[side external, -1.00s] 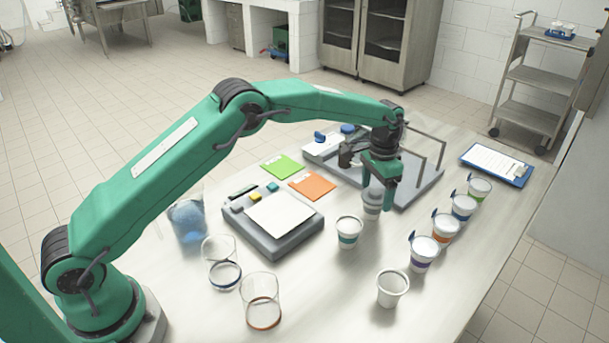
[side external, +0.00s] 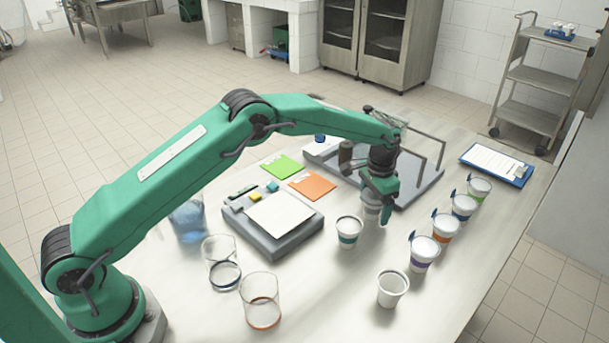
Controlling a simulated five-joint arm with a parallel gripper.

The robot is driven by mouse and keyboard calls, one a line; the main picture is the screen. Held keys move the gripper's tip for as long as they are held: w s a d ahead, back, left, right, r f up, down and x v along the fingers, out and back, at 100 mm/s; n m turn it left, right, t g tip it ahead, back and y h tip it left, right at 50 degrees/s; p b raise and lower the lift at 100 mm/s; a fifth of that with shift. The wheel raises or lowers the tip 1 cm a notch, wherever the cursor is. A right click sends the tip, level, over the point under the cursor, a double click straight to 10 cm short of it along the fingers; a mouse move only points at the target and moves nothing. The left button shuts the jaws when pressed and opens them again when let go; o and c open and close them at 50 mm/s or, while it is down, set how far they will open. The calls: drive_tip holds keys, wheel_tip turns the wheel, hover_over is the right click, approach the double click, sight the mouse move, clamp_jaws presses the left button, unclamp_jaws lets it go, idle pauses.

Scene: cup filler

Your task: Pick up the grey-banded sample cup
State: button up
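A white cup (side external: 392,289) stands in front. Lidded cups, such as the purple-banded one (side external: 423,254), form a row at right. Glass beakers (side external: 262,302) and a scale (side external: 284,243) are at left. A grey stand (side external: 428,184) with uprights is behind my gripper.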

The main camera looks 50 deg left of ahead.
drive_tip(key=c, duration=1.2)
drive_tip(key=shift+r, duration=0.1)
drive_tip(key=shift+w+r, duration=0.1)
drive_tip(key=shift+r, duration=1.15)
drive_tip(key=shift+s+d+r, duration=0.1)
drive_tip(key=shift+r, duration=0.35)
drive_tip(key=shift+s+d+r, duration=0.1)
drive_tip(key=shift+r, duration=0.35)
drive_tip(key=s+d+r, duration=0.4)
drive_tip(key=s+d, duration=0.1)
drive_tip(key=s+d+r, duration=0.2)
drive_tip(key=d, duration=0.1)
drive_tip(key=shift+s+d+r, duration=0.1)
drive_tip(key=shift+s+r, duration=0.15)
drive_tip(key=shift+s, duration=0.05)
